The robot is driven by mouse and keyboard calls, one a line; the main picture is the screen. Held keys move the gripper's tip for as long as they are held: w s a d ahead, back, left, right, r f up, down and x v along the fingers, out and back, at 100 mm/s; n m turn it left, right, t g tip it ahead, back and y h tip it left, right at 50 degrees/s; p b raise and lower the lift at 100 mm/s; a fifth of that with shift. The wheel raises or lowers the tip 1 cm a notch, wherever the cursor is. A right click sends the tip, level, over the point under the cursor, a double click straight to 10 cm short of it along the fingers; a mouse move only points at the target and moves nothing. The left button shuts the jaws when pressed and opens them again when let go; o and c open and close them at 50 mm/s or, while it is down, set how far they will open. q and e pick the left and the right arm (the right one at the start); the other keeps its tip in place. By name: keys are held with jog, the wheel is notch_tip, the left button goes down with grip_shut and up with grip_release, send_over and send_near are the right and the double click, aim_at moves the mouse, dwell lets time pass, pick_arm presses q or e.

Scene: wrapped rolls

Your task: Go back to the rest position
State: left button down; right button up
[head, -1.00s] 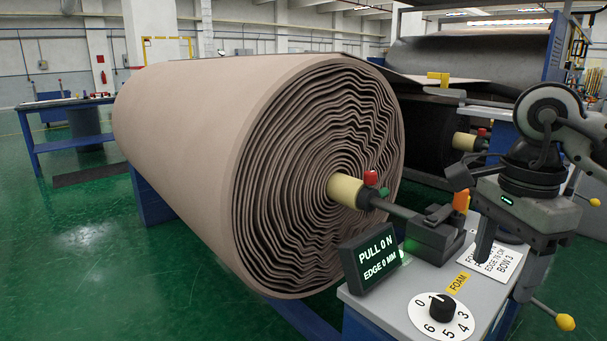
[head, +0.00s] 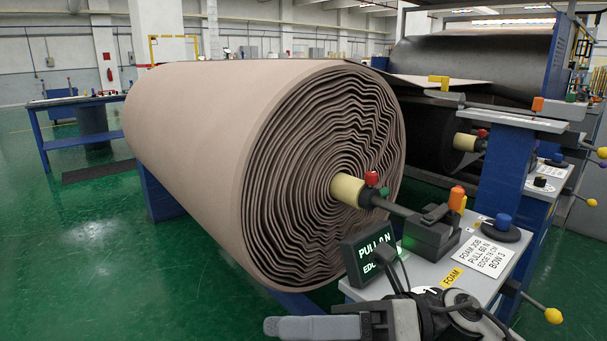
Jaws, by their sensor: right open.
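My right gripper (head: 290,328) is low at the bottom edge of the head view, in front of the grey console (head: 500,225). Its fingers point left, and it is open with nothing seen in it. Its wrist and cables cover most of the white dial (head: 428,292) and part of the black display (head: 357,248), on which "PULL" can be read. The large beige wrapped roll (head: 200,150) rests on its core (head: 347,189), behind and above the gripper and apart from it in the picture. My left gripper is not in view.
A yellow-ended lever (head: 552,315) sticks out at right. Green floor (head: 90,260) is clear at left.

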jog(key=w+d+f+m+t+h+p, duration=0.1)
jog(key=w+d+f+m+t+h, duration=0.3)
jog(key=m+t, duration=0.95)
jog(key=w+d+f+m+t+h+p, duration=0.1)
jog(key=w+d+f+m+t+h, duration=0.5)
jog(key=m, duration=1.3)
jog(key=s+d+f+m+g+h, duration=0.2)
jog(key=s+f+m, duration=0.4)
jog(key=f, duration=0.3)
jog(key=s+d+f+m+g+h, duration=0.2)
jog(key=s+f+m+g+h, duration=0.1)
jog(key=s+f+m, duration=0.3)
notch_tip(320, 180, down, 3)
jog(key=s+h+p, duration=0.1)
jog(key=s, duration=0.1)
jog(key=shift+s, duration=0.3)
jog(key=shift+d, duration=0.1)
